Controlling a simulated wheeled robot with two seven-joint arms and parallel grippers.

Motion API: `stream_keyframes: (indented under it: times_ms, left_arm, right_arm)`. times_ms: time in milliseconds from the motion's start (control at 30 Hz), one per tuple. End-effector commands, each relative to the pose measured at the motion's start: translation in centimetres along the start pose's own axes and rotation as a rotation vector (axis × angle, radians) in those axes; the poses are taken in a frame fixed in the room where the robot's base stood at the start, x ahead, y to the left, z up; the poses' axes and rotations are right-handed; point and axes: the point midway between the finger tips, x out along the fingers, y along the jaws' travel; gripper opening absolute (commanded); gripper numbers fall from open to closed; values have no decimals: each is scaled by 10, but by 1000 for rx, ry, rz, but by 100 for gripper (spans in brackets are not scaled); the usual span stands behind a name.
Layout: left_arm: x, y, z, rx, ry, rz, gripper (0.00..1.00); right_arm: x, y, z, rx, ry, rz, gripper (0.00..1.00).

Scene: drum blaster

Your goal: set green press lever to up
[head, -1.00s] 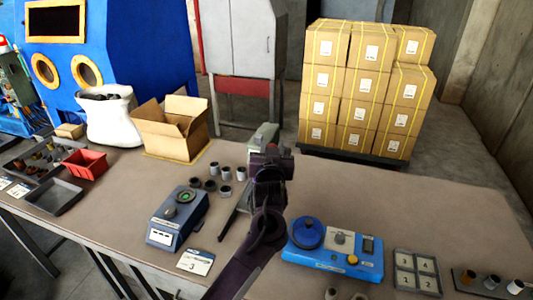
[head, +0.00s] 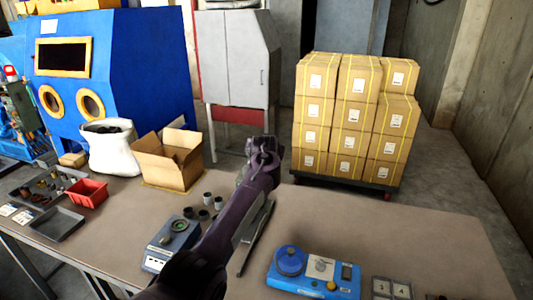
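My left arm crosses the middle of the head view from the bottom, and its gripper (head: 263,157) is at the far edge of the table, seen from behind. Its fingers are too hidden to show whether they are open or shut. The green press stands behind this arm and is mostly covered. A grey, dark-edged part (head: 257,236), perhaps of the press, shows just right of the forearm. I cannot make out the lever or its position, or whether the gripper touches it. My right gripper is not in view.
A blue-grey device (head: 172,243) and several small cups (head: 205,206) stand left of my arm. A blue fixture (head: 312,272) is at the front right. An open cardboard box (head: 170,160) and a red bin (head: 86,192) are further left. The table (head: 400,235) is clear at the right back.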

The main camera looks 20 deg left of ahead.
Motion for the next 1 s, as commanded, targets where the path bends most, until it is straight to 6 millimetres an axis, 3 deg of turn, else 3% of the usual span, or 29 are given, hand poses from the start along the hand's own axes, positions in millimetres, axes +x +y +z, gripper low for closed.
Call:
stream_keyframes:
  times_ms: [233,500,533,667,1000]
  left_arm:
    - [1,-2,-8,3,-1,0,0]
    - [0,-3,-9,2,3,-1,0]
    - [0,-3,-10,2,3,-1,33]
    - [0,-2,-8,3,-1,-1,50]
    - [1,-2,-4,3,-7,0,53]
  right_arm:
    - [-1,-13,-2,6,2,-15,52]
    - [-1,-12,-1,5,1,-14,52]
    - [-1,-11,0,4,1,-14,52]
    - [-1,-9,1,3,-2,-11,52]
    - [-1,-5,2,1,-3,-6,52]
